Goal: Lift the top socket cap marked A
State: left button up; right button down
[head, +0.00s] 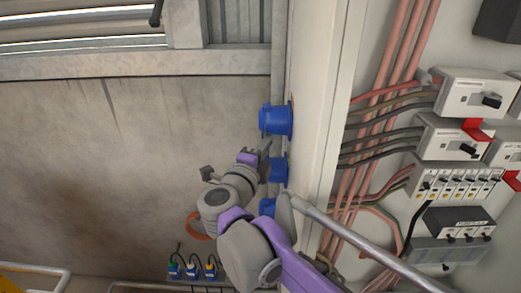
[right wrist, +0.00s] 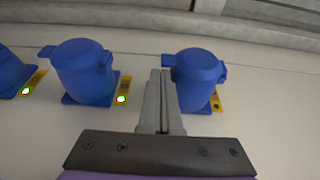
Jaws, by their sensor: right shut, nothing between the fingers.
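Several blue capped sockets stick out from the pale side of the cabinet in the head view: the top socket cap (head: 276,120), a middle one (head: 279,170) and a lower one (head: 267,207) partly hidden by my arm. My right gripper (head: 265,147) is between the top and middle sockets. In the right wrist view my shut, empty fingers (right wrist: 161,75) lie just left of the right-hand blue cap (right wrist: 201,66), which appears to be the top one. Its tab reaches toward the fingertips; contact cannot be told. No letter A is legible. My left gripper is not in view.
A grey rail (head: 345,238) slants across the lower right. The open cabinet with cables and breakers (head: 468,92) fills the right. Blue, green and yellow-tagged plugs (head: 192,268) hang low on the wall. The concrete wall (head: 100,150) at left is clear.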

jog(key=shift+w+d, duration=0.1)
jog(key=shift+w, duration=0.05)
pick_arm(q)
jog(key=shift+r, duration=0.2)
pick_arm(e)
jog(key=shift+a+m, duration=0.45)
jog(key=shift+m, duration=0.15)
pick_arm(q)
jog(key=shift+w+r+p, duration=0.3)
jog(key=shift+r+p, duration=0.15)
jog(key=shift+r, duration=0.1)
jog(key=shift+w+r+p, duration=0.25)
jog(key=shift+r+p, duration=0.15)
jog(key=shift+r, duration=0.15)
pick_arm(e)
jog(key=a+r+m+g+y, duration=0.1)
jog(key=a+r+m, duration=0.3)
jog(key=a, duration=0.3)
jog(key=shift+a+r+g, duration=0.25)
jog(key=shift+r+g, duration=0.05)
jog(key=shift+r, duration=0.6)
